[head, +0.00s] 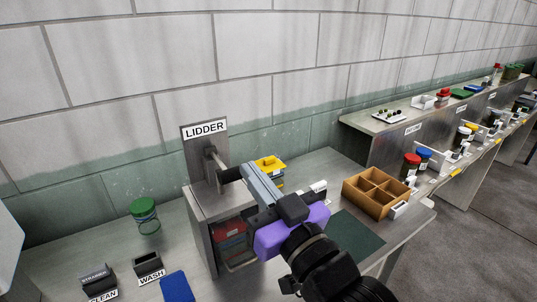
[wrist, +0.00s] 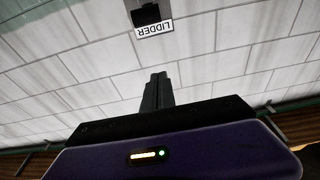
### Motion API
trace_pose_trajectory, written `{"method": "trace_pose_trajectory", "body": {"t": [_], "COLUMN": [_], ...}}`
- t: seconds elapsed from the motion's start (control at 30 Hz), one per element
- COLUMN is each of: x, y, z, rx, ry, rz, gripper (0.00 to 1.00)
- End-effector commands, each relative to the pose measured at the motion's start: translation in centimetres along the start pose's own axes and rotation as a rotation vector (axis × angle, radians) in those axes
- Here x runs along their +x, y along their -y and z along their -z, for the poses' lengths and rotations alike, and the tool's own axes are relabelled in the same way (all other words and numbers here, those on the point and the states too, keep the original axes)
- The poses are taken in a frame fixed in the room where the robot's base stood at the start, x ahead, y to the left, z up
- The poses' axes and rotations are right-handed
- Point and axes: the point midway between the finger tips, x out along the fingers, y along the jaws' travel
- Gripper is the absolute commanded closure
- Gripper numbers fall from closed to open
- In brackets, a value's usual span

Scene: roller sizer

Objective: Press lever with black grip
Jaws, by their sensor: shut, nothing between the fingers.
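The lever sticks out from an upright metal plate marked LIDDER (head: 204,130). Its black grip (head: 230,175) is at the lever's near end, and it also shows in the wrist view (wrist: 146,14) at the top edge, in front of the upside-down label. My gripper (head: 250,165), with a purple body, is shut and empty. Its fingertips show just right of the grip in the head view. In the wrist view the shut fingers (wrist: 158,76) point toward the wall, apart from the grip in the picture. Whether they touch the grip cannot be told.
A yellow-topped container (head: 269,163) stands behind my fingers. A wooden divided box (head: 377,192) and a dark green mat (head: 355,232) are on the bench to the right. A green-lidded jar (head: 144,211) stands at the left. A block wall closes off the back.

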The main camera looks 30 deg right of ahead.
Motion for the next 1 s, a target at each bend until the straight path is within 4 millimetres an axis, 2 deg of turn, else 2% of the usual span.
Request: {"method": "trace_pose_trajectory", "body": {"t": [0.1,0.2,0.63,1.0], "x": [-0.1,-0.1,0.1,2.0], "y": [0.1,0.0,0.0,0.0], "z": [-1.4,-1.8,-2.0,-2.4], "rx": [0.001,0.001,0.001,0.000], "ry": [0.052,0.068,0.069,0.063], "rz": [0.001,0.001,0.000,0.000], "gripper": [1.00,1.00,1.00,1.00]}}
